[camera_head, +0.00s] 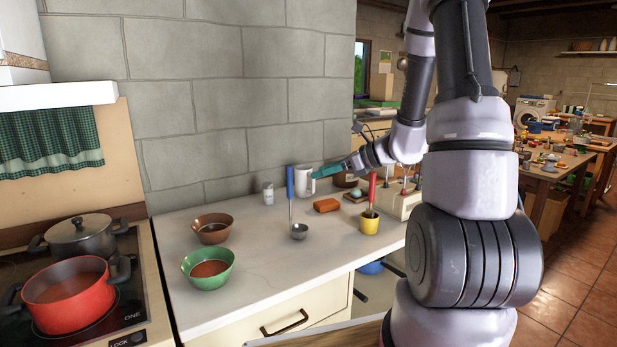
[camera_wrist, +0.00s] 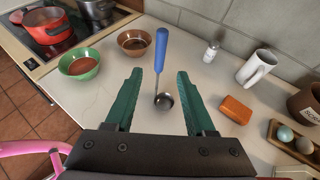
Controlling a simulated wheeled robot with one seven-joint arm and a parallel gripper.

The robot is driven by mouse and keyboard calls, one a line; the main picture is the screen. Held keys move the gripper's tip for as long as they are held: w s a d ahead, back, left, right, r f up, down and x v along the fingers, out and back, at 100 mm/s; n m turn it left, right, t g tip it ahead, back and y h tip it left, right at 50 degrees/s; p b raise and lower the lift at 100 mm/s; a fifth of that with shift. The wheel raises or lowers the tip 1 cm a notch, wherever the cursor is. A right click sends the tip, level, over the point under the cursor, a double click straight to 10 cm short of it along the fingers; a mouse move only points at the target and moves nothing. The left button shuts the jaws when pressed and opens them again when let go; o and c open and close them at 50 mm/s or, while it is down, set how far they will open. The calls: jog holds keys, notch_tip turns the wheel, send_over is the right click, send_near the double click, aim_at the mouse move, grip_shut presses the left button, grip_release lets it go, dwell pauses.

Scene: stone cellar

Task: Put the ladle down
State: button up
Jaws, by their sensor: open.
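The ladle (camera_head: 299,231) has a blue handle and a round metal bowl. Its bowl is at the counter top (camera_head: 255,248), and its handle points up in the picture toward the stone wall. I cannot tell whether the handle touches anything. My gripper (camera_head: 316,174) reaches in from the right, its teal fingers near the white mug in the picture. In the wrist view my gripper (camera_wrist: 160,72) is open, with a finger on each side of the ladle (camera_wrist: 161,48). Gaps show between both fingers and the ladle.
A green bowl (camera_head: 209,268) and brown bowl (camera_head: 212,229) stand left, near the stove's red pot (camera_head: 70,292). The front middle counter is clear.

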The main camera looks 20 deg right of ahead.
jog(key=s+a+r+n+g+h, duration=0.2)
jog(key=s+a+r+n+g, duration=0.25)
jog(key=s+r+n, duration=0.75)
jog(key=s+d+r+n+t+h, duration=0.3)
jog(key=s+d+r+n+h, duration=0.1)
jog(key=s+n, duration=0.5)
jog(key=shift+s+r+n+h, duration=0.4)
jog(key=shift+s+r+h, duration=0.35)
jog(key=shift+h, duration=0.35)
jog(key=shift+a, duration=0.1)
